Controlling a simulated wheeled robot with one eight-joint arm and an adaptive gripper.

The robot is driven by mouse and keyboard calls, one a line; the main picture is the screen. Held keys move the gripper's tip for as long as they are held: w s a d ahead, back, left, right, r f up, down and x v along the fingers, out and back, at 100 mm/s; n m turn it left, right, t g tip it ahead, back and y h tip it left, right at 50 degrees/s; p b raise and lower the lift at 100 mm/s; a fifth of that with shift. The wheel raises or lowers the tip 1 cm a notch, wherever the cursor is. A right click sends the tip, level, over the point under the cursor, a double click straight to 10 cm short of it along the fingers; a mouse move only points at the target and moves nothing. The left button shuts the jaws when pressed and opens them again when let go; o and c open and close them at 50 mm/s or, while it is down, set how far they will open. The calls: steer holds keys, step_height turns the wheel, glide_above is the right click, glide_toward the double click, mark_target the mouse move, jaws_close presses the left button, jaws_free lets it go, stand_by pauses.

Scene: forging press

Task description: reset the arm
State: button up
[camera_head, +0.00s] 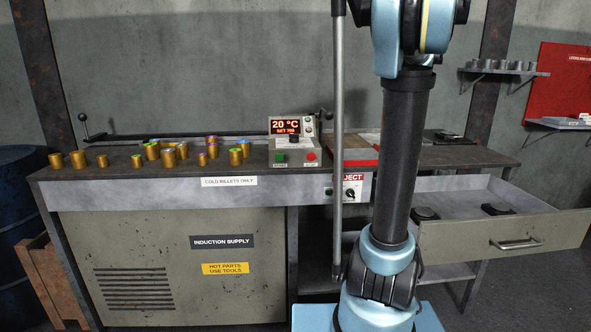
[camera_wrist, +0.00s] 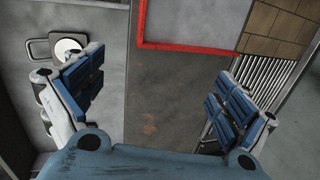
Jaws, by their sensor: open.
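My gripper (camera_wrist: 165,95) shows in the wrist view with its two blue-padded fingers spread wide apart and nothing between them. In the head view my arm stands upright in front of the bench, right of centre, and my gripper is not visible there. Below the fingers in the wrist view is a grey-brown surface with a red-edged pale panel (camera_wrist: 190,20) at the top.
Several brass billets (camera_head: 180,152) stand on the left of the bench (camera_head: 120,195). A control box (camera_head: 292,150) reads 20 °C. An open drawer (camera_head: 510,240) holding dark round pieces juts out at right. A blue drum (camera_head: 20,230) stands at far left.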

steer(key=s+a+f+n, duration=0.5)
steer(key=s+a, duration=0.2)
steer(key=s, duration=0.1)
steer(key=s+a+f+n, duration=0.4)
steer(key=s+a+f, duration=0.2)
steer(key=s, duration=0.2)
steer(key=s+a+f+n, duration=0.2)
steer(key=s+f+n, duration=0.2)
steer(key=s+f, duration=0.3)
steer(key=s+a+f+n, duration=0.3)
steer(key=s+f+n, duration=0.2)
steer(key=s+f, duration=0.3)
steer(key=shift+s+f+g+h, duration=0.25)
steer(key=shift+g+h, duration=0.05)
steer(key=shift+g, duration=0.1)
